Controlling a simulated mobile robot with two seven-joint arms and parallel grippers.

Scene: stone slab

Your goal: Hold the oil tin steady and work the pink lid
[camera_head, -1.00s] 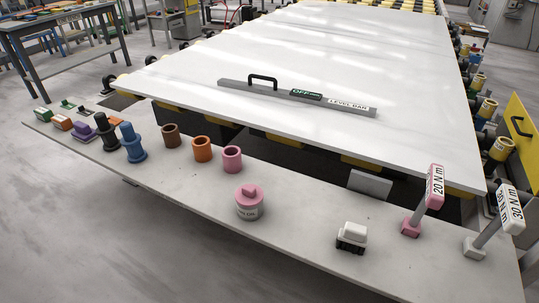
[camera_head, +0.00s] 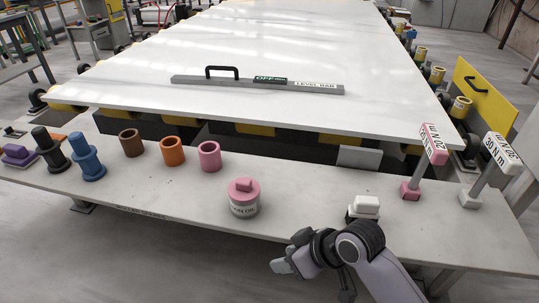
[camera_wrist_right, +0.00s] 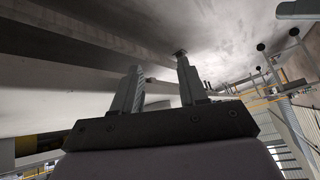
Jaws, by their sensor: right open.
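The oil tin (camera_head: 244,206) stands upright on the front shelf in the head view, a short grey can with a label. Its pink lid (camera_head: 233,191) sits on top with a raised block-shaped grip. My right gripper (camera_head: 283,266) is in front of the shelf, below and to the right of the tin in the picture, apart from it. In the right wrist view its two fingers (camera_wrist_right: 160,82) stand apart with nothing between them. The tin does not show in that view. My left gripper is in neither view.
Brown, orange and pink cups (camera_head: 209,157) stand left of the tin, with blue and dark stepped pieces (camera_head: 87,160) farther left. A white-topped block (camera_head: 366,207) and two torque tools (camera_head: 433,145) are to the right. Behind lies the slab (camera_head: 270,50) with a level bar (camera_head: 255,84).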

